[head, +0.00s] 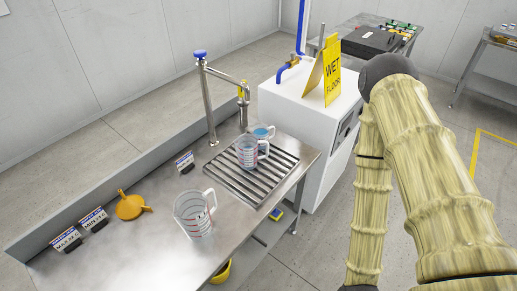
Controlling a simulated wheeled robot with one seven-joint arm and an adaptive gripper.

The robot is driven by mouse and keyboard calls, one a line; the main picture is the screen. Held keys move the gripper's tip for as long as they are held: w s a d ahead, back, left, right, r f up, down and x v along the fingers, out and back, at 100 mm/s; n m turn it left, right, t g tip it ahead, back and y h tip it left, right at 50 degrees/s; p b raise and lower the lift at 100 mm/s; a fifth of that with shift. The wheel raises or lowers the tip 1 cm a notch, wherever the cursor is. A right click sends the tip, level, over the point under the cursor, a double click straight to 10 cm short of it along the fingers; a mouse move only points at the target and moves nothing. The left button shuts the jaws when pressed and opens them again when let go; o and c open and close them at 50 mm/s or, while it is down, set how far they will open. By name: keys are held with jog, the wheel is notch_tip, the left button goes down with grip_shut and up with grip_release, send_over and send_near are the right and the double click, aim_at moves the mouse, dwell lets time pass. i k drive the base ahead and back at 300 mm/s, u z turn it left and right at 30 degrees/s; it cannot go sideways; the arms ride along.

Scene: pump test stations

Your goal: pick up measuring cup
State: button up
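A large clear measuring cup (196,215) with red markings and a handle on its right stands upright on the steel counter (135,245), left of the drain grate. A smaller clear measuring cup (246,153) with dark and red markings stands on the grate. A bluish cup or jug (265,133) is just behind it, partly hidden by it. Both cups on the grate look close together; I cannot tell whether they touch. My arm fills the right side of the head view, well to the right of the cups. My gripper is out of view.
The slatted drain grate (262,178) lies below a tall faucet (207,100). A yellow funnel (130,206) and small label stands (93,219) are at the left. A white cabinet (290,110) bears a yellow wet-floor sign (331,72). The counter's front left is clear.

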aim_at(261, 131)
jog(key=k, duration=0.15)
jog(key=z, duration=1.75)
jog(key=i, duration=1.15)
jog(key=u, duration=1.85)
